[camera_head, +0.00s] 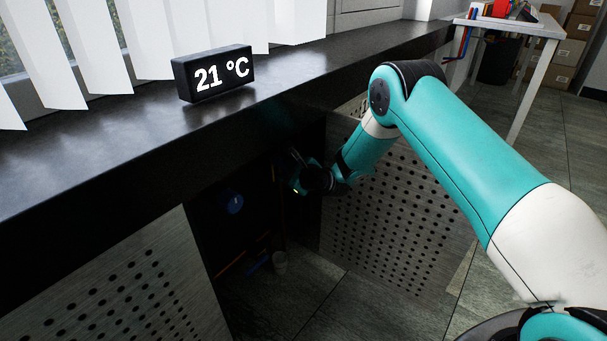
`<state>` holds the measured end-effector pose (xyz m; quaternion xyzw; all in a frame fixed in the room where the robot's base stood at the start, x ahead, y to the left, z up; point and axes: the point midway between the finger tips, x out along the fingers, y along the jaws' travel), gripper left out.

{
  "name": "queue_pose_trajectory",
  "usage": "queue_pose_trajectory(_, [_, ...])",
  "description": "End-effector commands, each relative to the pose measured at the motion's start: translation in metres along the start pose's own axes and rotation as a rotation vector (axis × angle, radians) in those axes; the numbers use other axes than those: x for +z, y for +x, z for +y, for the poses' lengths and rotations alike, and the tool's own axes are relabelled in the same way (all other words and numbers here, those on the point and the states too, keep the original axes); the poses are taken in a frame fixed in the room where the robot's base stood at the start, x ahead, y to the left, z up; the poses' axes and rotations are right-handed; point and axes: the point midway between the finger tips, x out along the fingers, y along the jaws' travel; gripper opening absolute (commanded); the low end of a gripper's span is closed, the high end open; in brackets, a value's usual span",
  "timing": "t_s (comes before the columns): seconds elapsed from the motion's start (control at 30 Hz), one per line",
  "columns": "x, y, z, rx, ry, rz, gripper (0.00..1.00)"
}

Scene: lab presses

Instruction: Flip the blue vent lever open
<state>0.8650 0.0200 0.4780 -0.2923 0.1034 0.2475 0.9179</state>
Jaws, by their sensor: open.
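In the head view, a dark recess opens under the black sill. My gripper (294,158) is at the right side of the recess, above and to the right of both blue parts. It is open, apart from them, and its fingers are dark and hard to make out.
Perforated metal panels stand left (125,300) and right (390,215) of the recess. The black sill (120,150) overhangs it and carries a 21 °C display (212,73). The tiled floor in front is clear.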

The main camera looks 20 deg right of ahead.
Motion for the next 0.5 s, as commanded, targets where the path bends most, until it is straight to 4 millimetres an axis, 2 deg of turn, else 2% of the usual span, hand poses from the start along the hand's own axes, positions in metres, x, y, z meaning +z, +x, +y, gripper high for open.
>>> queue_pose_trajectory(0.17, [0.002, -0.033, -0.003, -0.002, 0.004, 0.004, 0.43])
queue_pose_trajectory(0.5, [0.0, -0.12, -0.002, -0.004, 0.009, 0.005, 0.43])
